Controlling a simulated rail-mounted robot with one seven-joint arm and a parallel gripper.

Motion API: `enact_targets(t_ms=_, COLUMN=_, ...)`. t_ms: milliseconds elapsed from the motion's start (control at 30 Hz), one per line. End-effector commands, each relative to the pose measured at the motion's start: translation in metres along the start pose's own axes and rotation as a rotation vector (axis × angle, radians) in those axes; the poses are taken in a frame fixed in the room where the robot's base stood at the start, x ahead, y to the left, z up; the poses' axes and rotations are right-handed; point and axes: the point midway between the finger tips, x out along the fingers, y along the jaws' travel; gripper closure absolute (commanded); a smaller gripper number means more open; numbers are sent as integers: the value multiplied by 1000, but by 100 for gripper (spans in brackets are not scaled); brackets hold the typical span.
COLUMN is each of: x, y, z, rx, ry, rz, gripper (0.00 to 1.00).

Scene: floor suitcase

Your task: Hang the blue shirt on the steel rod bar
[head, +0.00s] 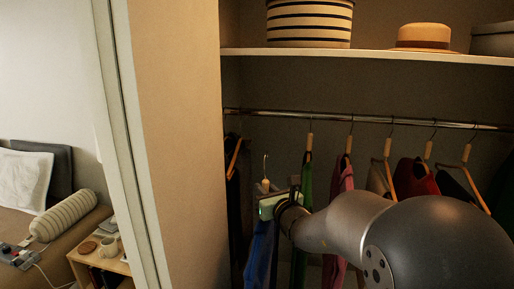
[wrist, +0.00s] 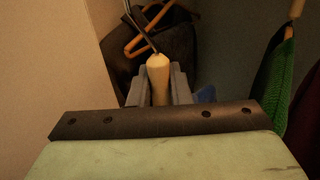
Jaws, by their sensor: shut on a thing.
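The blue shirt (head: 261,252) hangs below my gripper (head: 270,192) in the head view, on a hanger with a wooden neck and a metal hook (head: 265,166). My gripper (wrist: 158,88) is shut on the hanger's wooden neck (wrist: 158,76), which stands upright between the fingers in the wrist view. Only a blue sliver of the shirt (wrist: 206,95) shows there. The steel rod bar (head: 365,118) runs across the closet under the shelf. In the head view the hook's top appears below the rod and apart from it. My arm hides the lower right of the closet.
Dark clothes on a wooden hanger (head: 234,160) hang at the rod's left end. A green garment (head: 305,200), a pink one (head: 340,185) and several others hang to the right. A gap lies between the dark and green clothes. The shelf (head: 370,55) holds boxes and a hat.

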Motion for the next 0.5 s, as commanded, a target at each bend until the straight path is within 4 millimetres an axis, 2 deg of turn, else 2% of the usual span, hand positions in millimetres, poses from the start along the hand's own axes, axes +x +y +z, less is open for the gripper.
enact_targets(t_ms=167, x=3, y=-16, z=-16, rx=-1, ry=0, rz=-6, gripper=100)
enact_targets(t_ms=500, x=4, y=-17, z=-13, rx=-1, ry=0, rz=-5, gripper=100)
